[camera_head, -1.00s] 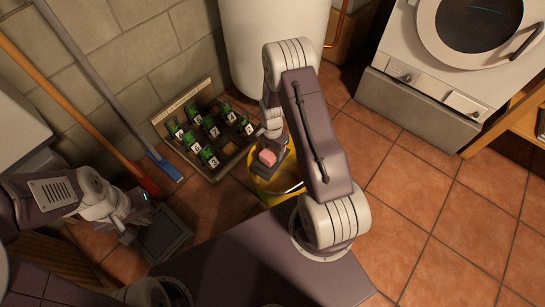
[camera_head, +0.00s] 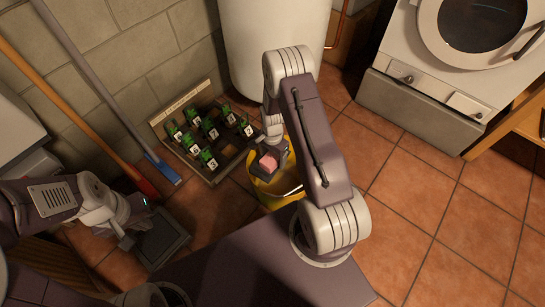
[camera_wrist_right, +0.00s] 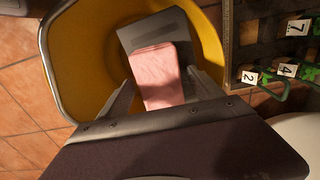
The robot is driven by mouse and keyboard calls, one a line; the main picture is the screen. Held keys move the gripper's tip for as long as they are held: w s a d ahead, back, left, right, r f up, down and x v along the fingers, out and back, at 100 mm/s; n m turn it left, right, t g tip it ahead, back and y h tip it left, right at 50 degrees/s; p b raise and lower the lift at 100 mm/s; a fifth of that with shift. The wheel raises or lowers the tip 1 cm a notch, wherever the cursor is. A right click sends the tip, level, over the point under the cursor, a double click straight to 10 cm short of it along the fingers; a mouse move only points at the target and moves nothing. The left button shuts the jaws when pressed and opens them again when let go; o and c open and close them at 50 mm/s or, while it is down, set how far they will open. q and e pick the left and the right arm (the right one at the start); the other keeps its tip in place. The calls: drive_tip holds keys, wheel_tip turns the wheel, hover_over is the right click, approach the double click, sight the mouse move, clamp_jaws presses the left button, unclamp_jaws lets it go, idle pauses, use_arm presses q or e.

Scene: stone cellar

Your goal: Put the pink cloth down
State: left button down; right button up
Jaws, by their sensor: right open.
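The pink cloth (camera_head: 267,162) is a small folded block at the yellow bucket (camera_head: 290,192), below my right arm. In the right wrist view the cloth (camera_wrist_right: 158,76) lies against a dark grey flat piece (camera_wrist_right: 128,38) within the bucket's rim (camera_wrist_right: 58,75). My right gripper (camera_wrist_right: 162,80) is open, with one finger on each side of the cloth and a narrow gap showing beside it. Whether the cloth rests on the grey piece is hard to tell. My left gripper (camera_head: 125,232) is at the far left, beside a dark grey tray; its fingers are unclear.
A dark tray (camera_head: 163,243) is on the floor near my left gripper. Two long-handled tools lean on the wall. Tiled floor (camera_head: 430,220) is clear at right.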

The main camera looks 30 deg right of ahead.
wheel_tip(320, 180, up, 12)
drive_tip(key=p, duration=0.7)
wheel_tip(320, 180, up, 11)
drive_tip(key=n, duration=0.7)
hover_over(273, 157)
drive_tip(key=s+a, duration=0.5)
drive_tip(key=s+a+r+n+t, duration=0.1)
drive_tip(key=s+a+r+n, duration=0.1)
drive_tip(key=s+r+n, duration=0.2)
drive_tip(key=s+n, duration=0.2)
drive_tip(key=s, duration=0.1)
drive_tip(key=shift+s+a+r+b, duration=0.3)
drive_tip(key=shift+r, duration=0.1)
wheel_tip(273, 157, up, 37)
drive_tip(key=p, duration=3.7)
